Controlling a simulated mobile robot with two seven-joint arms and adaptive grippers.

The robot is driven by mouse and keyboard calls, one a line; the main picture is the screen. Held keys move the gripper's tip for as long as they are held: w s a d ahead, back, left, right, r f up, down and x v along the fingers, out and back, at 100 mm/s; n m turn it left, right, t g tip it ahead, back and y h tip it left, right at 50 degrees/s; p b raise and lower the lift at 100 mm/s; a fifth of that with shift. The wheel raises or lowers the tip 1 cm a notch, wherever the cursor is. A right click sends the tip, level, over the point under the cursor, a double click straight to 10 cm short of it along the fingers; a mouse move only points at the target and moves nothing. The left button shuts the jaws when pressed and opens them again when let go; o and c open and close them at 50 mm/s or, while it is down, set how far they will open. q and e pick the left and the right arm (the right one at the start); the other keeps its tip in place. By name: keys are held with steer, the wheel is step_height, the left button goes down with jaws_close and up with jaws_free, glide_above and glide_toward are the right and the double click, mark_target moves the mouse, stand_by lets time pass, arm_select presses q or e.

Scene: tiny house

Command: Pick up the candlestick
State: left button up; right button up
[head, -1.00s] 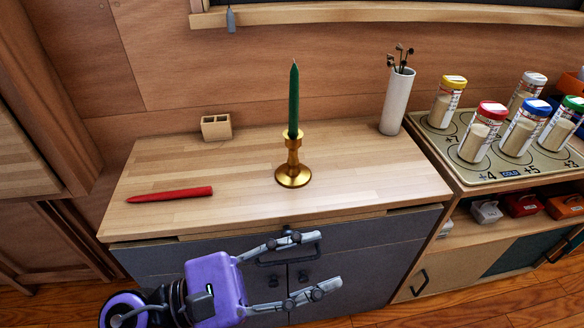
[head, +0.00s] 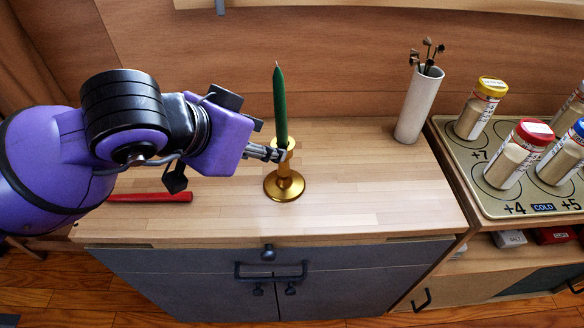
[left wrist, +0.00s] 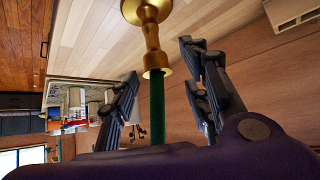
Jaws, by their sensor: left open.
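The brass candlestick (head: 285,185) stands upright on the wooden counter top (head: 350,200), with a green candle (head: 280,105) in it. My left gripper (head: 268,140) is open at the height of the candlestick's cup, coming from the left. In the left wrist view the candlestick (left wrist: 152,38) appears upside down, its cup and the green candle (left wrist: 157,108) between the two spread fingers (left wrist: 160,62). Both fingers look apart from it there. In the head view one fingertip overlaps the cup's edge. My right gripper is not in view.
A red candle (head: 150,197) lies on the counter, partly below my left arm. A white cylinder holder (head: 418,105) with dark stems stands at the back right. A tray (head: 475,190) with several jars is at the right. The counter's right front is clear.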

mark_target(284, 166)
arm_select(q)
steer(key=x, duration=0.7)
steer(key=shift+s+d+r, duration=0.1)
steer(key=shift+s+d, duration=0.05)
steer(key=shift+d, duration=0.1)
jaws_close()
